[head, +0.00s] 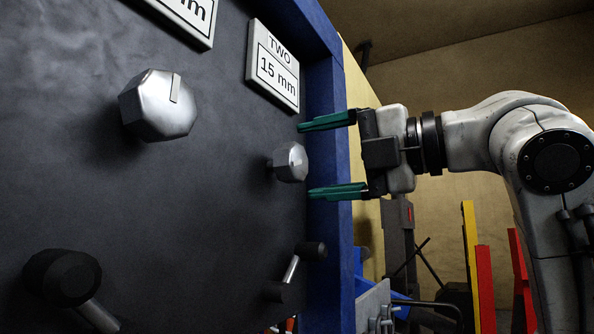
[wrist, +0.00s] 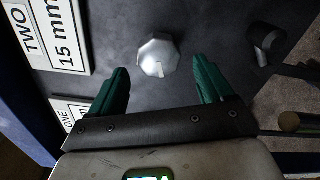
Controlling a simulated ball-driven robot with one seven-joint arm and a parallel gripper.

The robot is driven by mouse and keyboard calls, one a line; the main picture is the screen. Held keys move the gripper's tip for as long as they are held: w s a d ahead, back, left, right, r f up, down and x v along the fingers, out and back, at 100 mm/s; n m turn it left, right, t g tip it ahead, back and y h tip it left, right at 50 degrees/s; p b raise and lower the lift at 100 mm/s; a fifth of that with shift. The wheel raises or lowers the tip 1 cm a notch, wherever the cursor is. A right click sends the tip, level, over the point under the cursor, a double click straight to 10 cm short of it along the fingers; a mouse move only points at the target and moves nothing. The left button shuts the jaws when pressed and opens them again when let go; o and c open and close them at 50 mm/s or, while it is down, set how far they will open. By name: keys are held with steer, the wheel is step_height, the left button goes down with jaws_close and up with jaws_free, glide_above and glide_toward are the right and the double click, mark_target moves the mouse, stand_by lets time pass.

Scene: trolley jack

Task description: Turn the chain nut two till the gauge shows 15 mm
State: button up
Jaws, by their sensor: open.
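The chain nut two (head: 291,162) is a small bright metal polygonal nut on the dark panel, below a white plate (head: 275,68) reading "TWO 15 mm". In the wrist view the nut (wrist: 158,55) shows a pale stripe on its face, and the plate (wrist: 50,35) is at upper left. My gripper (head: 306,160) is open, its teal fingers above and below the nut's level, just right of it. In the wrist view my gripper (wrist: 161,64) has the nut beyond and between its fingertips, with no contact visible. No separate gauge scale shows.
A larger nut (head: 160,105) with a stripe stands at left under a cut-off plate (head: 188,18). The panel has a blue frame (head: 328,160). Coloured objects stand at lower right.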

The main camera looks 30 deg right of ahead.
steer(key=b+v, duration=0.1)
steer(key=v, duration=0.4)
steer(key=shift+s+d, duration=0.15)
steer(key=shift+s, duration=0.1)
stand_by(0.3)
